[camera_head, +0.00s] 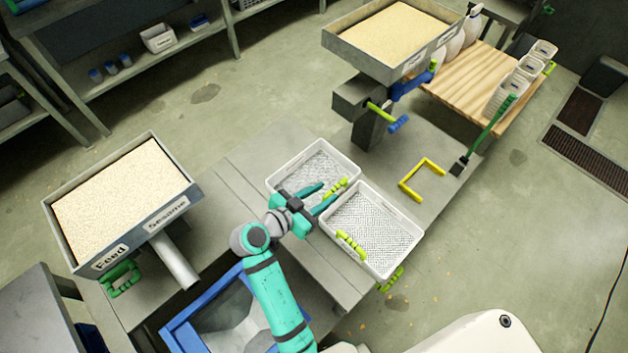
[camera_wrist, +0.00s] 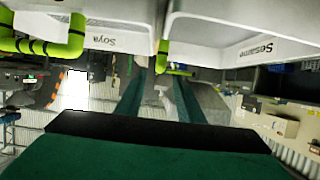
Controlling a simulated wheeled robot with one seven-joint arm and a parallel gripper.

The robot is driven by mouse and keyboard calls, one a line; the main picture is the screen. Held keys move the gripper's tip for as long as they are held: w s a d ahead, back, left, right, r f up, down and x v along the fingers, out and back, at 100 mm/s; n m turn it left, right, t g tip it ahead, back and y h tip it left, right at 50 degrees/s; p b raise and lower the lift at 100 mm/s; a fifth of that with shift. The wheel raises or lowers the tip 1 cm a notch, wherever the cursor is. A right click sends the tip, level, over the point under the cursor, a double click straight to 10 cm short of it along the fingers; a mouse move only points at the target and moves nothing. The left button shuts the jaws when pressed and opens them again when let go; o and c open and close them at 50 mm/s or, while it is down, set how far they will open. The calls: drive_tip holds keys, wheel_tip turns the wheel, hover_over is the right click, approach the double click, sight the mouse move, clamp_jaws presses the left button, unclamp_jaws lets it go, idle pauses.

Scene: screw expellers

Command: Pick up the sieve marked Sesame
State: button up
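Two white sieves with mesh floors stand side by side on the grey bench. The wrist view, which looks upside down, shows one marked Sesame (camera_wrist: 235,52) and one marked Soya (camera_wrist: 115,35). Their labels do not show in the head view; the Sesame one seems to be the back-left sieve (camera_head: 286,176), the Soya one the front-right sieve (camera_head: 378,232). A yellow-green handle (camera_head: 336,187) sits at the back-left sieve's near end. My gripper (camera_head: 327,197) is open, its teal fingers either side of this handle, which also shows in the wrist view (camera_wrist: 164,55). I cannot tell contact.
A grain-filled tray (camera_head: 178,214) labelled Feed and Sesame stands left, a second one (camera_head: 372,68) at the back. A blue bin (camera_head: 180,335) lies below my arm. A yellow bracket (camera_head: 405,186) and green lever (camera_head: 490,130) stand right of the sieves.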

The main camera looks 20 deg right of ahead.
sight(332, 190)
drive_tip(key=shift+x, duration=3.05)
drive_tip(key=shift+s+f, duration=0.1)
drive_tip(key=shift+f, duration=0.05)
clamp_jaws()
